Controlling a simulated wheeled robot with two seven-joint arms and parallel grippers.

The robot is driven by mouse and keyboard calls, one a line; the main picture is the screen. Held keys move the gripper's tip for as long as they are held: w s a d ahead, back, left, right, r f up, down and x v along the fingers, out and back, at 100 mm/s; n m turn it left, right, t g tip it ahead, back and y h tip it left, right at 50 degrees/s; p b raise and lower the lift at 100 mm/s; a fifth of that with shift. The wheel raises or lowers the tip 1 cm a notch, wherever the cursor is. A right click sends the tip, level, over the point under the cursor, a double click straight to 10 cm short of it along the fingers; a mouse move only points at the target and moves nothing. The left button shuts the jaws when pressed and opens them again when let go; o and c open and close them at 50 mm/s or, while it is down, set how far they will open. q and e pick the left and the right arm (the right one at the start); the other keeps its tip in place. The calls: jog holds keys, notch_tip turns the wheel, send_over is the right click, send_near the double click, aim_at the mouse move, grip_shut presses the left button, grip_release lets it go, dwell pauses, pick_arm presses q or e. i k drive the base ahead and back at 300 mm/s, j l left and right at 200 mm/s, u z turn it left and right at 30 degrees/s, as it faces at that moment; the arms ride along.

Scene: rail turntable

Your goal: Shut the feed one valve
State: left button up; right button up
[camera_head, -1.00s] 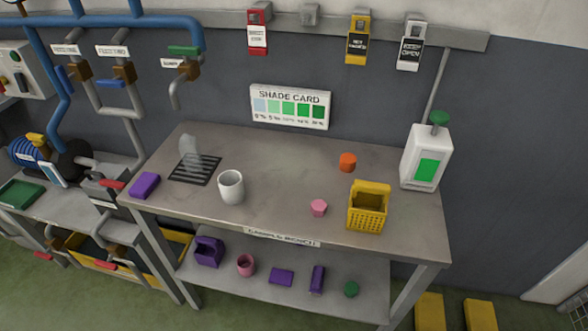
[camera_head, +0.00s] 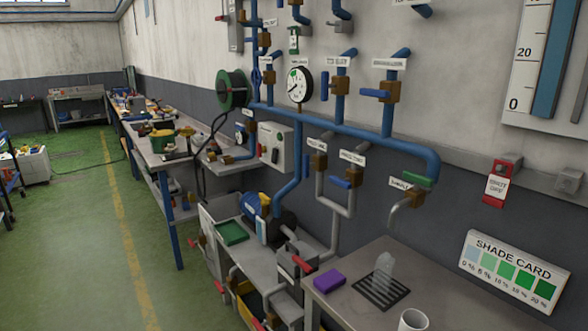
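Several brass valves with coloured handles sit on the blue and grey pipes on the wall. Two lower valves, a left one (camera_head: 318,162) and a right one (camera_head: 354,175), have blue handles and white labels too small to read surely. Two upper valves, one (camera_head: 340,86) and another further right (camera_head: 391,91), also have blue handles and labels. A valve with a green handle (camera_head: 418,181) is above the bench. More valves are at the upper left, one of them (camera_head: 266,40) near the gauge. I cannot tell which label reads feed one. Neither of my grippers is in view.
A bench (camera_head: 350,316) with a purple block (camera_head: 329,280), drain grate and white mug (camera_head: 412,321) stands below the pipes. A lower bench with a pump (camera_head: 270,228) and green tray (camera_head: 231,232) is to its left. Green floor (camera_head: 75,240) is open at left.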

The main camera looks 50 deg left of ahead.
aim_at(306, 164)
jog(key=u, duration=1.45)
jog(key=i+j+z, duration=0.15)
jog(key=z, duration=0.35)
jog(key=i+j+z, duration=0.15)
jog(key=j, duration=0.2)
jog(key=i+j+z, duration=0.1)
jog(key=j, duration=0.25)
jog(key=i+j+z, duration=0.25)
jog(key=i+j, duration=0.15)
jog(key=j, duration=0.35)
jog(key=i+j+z, duration=0.15)
jog(key=j, duration=0.25)
